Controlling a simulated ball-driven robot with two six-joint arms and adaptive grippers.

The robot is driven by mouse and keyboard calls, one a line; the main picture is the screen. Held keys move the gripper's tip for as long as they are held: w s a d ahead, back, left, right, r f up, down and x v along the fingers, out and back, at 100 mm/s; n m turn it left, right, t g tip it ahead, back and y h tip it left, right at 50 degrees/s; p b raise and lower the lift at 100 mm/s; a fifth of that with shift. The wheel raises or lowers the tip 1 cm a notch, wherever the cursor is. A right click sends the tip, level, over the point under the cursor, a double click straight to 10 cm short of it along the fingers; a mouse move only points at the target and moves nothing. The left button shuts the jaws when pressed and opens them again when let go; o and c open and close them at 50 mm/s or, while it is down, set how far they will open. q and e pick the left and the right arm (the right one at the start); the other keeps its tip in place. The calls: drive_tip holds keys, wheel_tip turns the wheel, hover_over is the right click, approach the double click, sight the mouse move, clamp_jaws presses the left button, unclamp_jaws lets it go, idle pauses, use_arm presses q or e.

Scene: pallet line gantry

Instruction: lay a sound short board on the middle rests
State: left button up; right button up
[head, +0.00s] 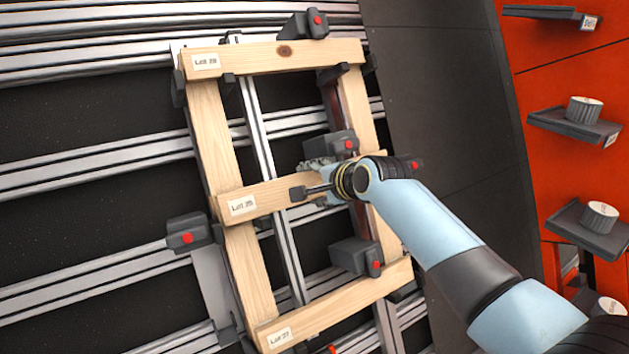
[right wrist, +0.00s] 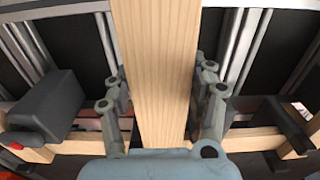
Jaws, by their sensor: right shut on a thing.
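A pale short board (head: 272,196) with a lot label at its left end spans the middle of the frame, across two long side boards, the left one (head: 212,125) and the right one (head: 357,105). My right gripper (head: 318,180) is shut on this short board toward its right part. In the right wrist view, the fingers (right wrist: 158,95) flank the plain-grained board (right wrist: 155,45) on both sides. The gripper hides part of its right end. Whether the board bears on the rests cannot be told. My left gripper is not in view.
A short board with a dark knot (head: 270,58) lies across the top, and another short board (head: 335,303) across the bottom. Grey clamps with red buttons (head: 188,233) surround the frame.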

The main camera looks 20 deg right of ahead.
drive_tip(key=o, duration=1.4)
drive_tip(key=v, duration=1.2)
drive_tip(key=shift+f, duration=0.1)
